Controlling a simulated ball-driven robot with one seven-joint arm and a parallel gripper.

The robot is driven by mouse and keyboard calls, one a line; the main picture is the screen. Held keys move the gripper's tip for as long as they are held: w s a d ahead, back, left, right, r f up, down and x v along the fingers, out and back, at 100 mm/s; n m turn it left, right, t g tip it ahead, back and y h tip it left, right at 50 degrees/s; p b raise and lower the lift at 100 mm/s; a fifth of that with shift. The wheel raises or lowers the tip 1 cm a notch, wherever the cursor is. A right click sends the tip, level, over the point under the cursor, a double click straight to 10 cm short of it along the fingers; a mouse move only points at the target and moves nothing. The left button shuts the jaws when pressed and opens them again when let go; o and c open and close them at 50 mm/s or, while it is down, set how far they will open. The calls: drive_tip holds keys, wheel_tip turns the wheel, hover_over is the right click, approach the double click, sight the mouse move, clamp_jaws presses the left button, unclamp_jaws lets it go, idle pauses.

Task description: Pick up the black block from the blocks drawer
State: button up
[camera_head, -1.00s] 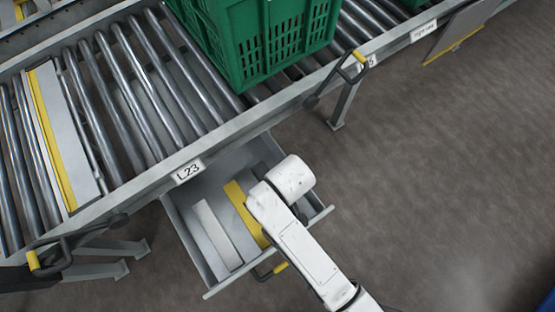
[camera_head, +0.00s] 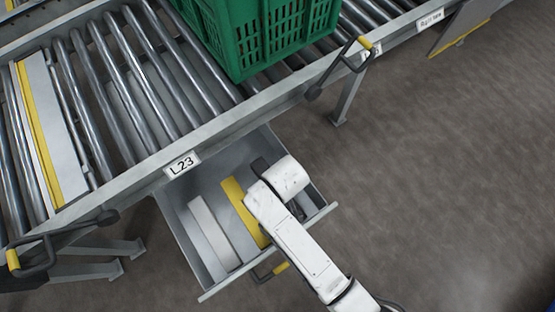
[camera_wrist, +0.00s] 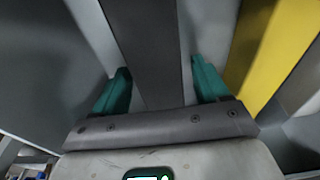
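The black block (camera_wrist: 152,40) lies lengthwise on the grey drawer floor in the wrist view. My gripper (camera_wrist: 160,68) has its teal fingers apart, one on each side of the block, with visible gaps between block and fingers. Its height over the block is hard to tell. In the head view the blocks drawer (camera_head: 172,208) is pulled out below the L23 label. My white wrist covers most of the black block's place there, and dark patches show beside it. A yellow block (camera_head: 243,210) and a pale grey block (camera_head: 212,232) lie to the left.
The roller conveyor (camera_head: 130,110) runs above the drawer and carries a green crate (camera_head: 280,45). The drawer walls are close around my gripper. Open floor lies to the right.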

drive_tip(key=c, duration=1.1)
drive_tip(key=shift+r, duration=0.15)
